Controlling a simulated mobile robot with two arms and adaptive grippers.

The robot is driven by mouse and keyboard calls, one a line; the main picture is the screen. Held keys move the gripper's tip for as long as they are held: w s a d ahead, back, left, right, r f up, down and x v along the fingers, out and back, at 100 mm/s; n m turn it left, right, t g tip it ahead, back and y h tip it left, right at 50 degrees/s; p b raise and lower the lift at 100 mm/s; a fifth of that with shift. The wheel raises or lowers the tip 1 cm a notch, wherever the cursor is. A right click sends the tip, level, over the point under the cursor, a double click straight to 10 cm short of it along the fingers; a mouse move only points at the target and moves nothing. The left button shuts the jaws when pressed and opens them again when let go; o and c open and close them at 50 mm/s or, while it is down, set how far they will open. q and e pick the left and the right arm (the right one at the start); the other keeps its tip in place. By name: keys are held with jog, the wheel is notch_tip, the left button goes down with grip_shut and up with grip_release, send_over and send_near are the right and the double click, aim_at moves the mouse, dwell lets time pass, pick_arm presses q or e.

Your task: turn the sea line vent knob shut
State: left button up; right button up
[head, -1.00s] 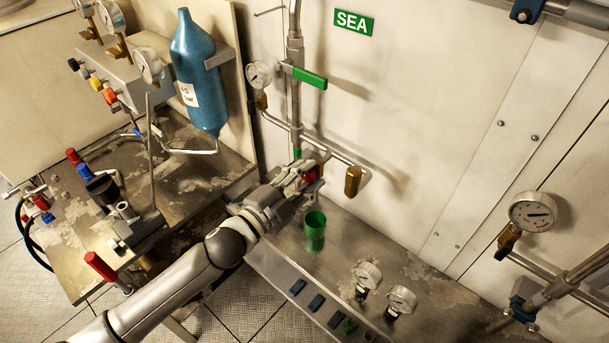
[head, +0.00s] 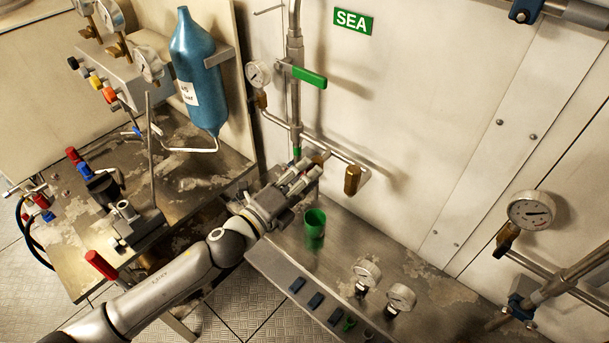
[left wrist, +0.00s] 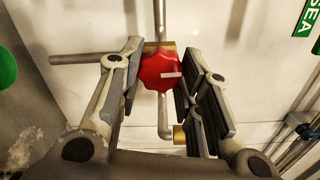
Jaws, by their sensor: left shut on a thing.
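The sea line vent knob (left wrist: 159,72) is red and lobed, with a white mark pointing right in the left wrist view. It sits on a brass body on the thin pipe by the wall. My left gripper (left wrist: 166,78) is shut on it, with a finger pad on each side. In the head view my left gripper (head: 318,168) reaches the pipe below the green-handled valve and mostly hides the knob. The green SEA sign (head: 353,21) is on the wall above. My right gripper is not in view.
A brass fitting (head: 352,181) hangs to the right. A blue cylinder (head: 198,80) stands to the left.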

pick_arm(q)
jog(key=shift+m, duration=0.3)
dwell(0.4)
jog(key=o, duration=1)
jog(key=v, duration=1.2)
jog(key=shift+f, duration=0.15)
